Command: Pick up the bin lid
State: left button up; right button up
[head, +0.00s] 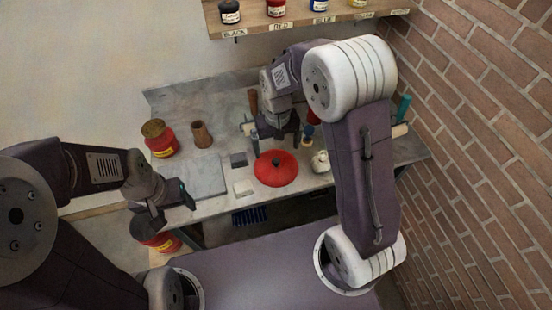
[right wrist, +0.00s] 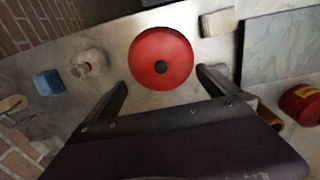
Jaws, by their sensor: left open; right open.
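The bin lid is a round red lid (head: 276,168) with a dark knob at its middle, lying on the grey worktop near its front edge. In the right wrist view the red lid (right wrist: 160,58) shows between and beyond the fingertips. My right gripper (head: 278,136) is open and empty, just behind the lid in the head view; its two fingers also show in the right wrist view (right wrist: 161,82). My left gripper (head: 168,207) is open and empty near the left front corner of the worktop, well away from the lid.
A grey slab (head: 204,179), a pale block (head: 243,188) and a whitish lump (head: 320,161) lie around the lid. A shelf (head: 290,20) with ink jars hangs above.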

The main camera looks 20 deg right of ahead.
aim_at(276, 162)
jog(key=shift+w, duration=0.35)
jog(key=shift+w+d+f, duration=0.1)
jog(key=shift+d+f, duration=0.05)
jog(key=shift+f, duration=0.05)
notch_tip(276, 162, down, 3)
jog(key=shift+f, duration=0.15)
jog(key=shift+a+f, duration=0.2)
jog(key=shift+f, duration=2.6)
jog(key=shift+s, duration=0.35)
grip_shut()
